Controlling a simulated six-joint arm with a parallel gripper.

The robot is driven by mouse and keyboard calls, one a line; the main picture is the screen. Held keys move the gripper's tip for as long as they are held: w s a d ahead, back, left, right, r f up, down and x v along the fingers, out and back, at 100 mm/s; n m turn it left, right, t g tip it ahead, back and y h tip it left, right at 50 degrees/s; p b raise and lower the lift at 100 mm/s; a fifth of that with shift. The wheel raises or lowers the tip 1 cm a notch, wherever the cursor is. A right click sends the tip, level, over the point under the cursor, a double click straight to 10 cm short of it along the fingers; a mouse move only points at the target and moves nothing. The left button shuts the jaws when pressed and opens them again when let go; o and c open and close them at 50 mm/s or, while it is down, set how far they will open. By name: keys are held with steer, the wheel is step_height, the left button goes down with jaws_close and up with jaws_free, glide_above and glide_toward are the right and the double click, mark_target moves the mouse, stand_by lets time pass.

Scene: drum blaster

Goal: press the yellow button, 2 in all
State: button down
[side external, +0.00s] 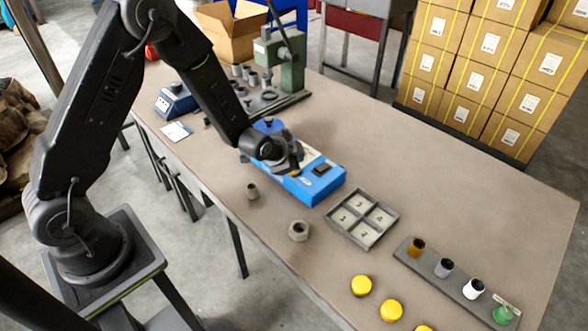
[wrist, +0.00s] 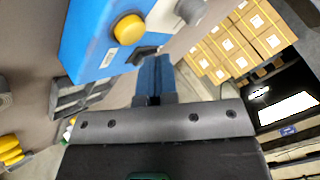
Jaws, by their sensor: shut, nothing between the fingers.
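The blue box (side external: 308,188) stands on the table in the middle of the side view, with a black part on its top. It fills the upper left of the wrist view (wrist: 88,45), where its round yellow button (wrist: 129,29) is plain to see. The button stands raised; in the side view my gripper largely covers that area. My gripper (side external: 294,168) is over the near left part of the box. In the wrist view its fingers (wrist: 153,62) are closed together and empty, below and right of the button in the picture. I see no contact with the button.
A grey tray (side external: 335,215) with numbered compartments lies right of the box. A nut (side external: 299,230) and a small grey cylinder (side external: 252,191) stand in front. Yellow caps (side external: 361,286) and a rack (side external: 408,257) are at the right. A green press (side external: 290,60) stands behind.

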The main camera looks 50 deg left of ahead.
steer(key=shift+r, duration=2.25)
stand_by(0.8)
step_height(320, 180, up, 4)
steer(key=shift+f, duration=0.1)
stand_by(0.3)
steer(key=shift+f, duration=4.4)
steer(key=shift+f, duration=0.1)
steer(key=shift+f, duration=0.35)
